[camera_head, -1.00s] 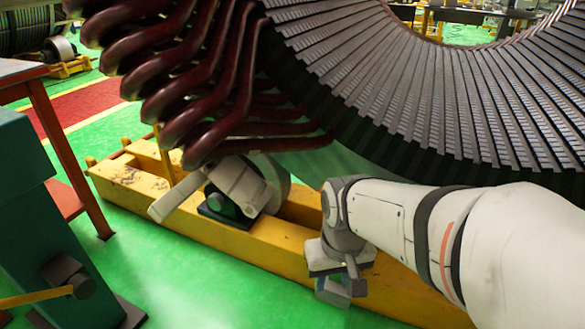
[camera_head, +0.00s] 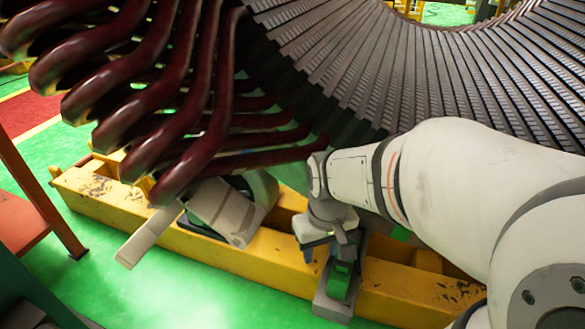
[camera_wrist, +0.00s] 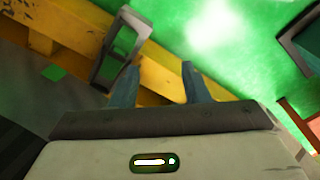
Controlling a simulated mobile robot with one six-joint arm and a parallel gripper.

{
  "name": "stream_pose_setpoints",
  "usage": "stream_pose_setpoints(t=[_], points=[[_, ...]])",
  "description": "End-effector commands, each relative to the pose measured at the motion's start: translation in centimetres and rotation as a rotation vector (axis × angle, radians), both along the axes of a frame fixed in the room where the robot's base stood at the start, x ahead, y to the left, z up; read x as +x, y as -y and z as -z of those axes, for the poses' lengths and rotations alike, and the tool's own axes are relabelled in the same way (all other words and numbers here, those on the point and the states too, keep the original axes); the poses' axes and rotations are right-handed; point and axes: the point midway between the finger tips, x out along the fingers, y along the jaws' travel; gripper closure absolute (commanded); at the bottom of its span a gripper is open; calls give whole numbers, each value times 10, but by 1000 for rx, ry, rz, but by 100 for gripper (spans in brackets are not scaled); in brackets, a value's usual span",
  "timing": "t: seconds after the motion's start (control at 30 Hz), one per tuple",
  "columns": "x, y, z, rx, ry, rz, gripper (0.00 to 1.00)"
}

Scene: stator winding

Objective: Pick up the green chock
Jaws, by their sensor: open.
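A green block (camera_head: 341,279), which looks like the green chock, sits in a grey bracket (camera_head: 333,305) at the yellow beam, partly hidden by my gripper. In the wrist view the green block (camera_wrist: 125,40) shows within the grey bracket, left of and beyond my fingers. My gripper (camera_head: 326,246) is just above and behind the bracket in the head view. In the wrist view my gripper (camera_wrist: 160,86) has its two fingers apart with nothing between them. I cannot tell whether the left finger touches the bracket.
The yellow beam (camera_head: 195,250) runs under the stator (camera_head: 360,90). Dark red bent coil bars (camera_head: 215,110) hang at the upper left. A white-grey clamp-like part (camera_head: 222,207) rests on the beam. A smaller green patch (camera_head: 400,233) lies behind. Green floor (camera_head: 150,290) is clear in front.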

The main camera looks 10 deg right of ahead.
Motion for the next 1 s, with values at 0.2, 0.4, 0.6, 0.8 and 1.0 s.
stream_pose_setpoints(t=[0.2, 0.4, 0.6, 0.8, 1.0], points=[[52, 32, 30, -17, -37, -241, 58], [85, 68, 78, -26, -56, -487, 58], [97, 100, 133, -29, -69, -711, 58], [97, 117, 169, -30, -73, -846, 58], [97, 120, 191, -32, -73, -884, 58]])
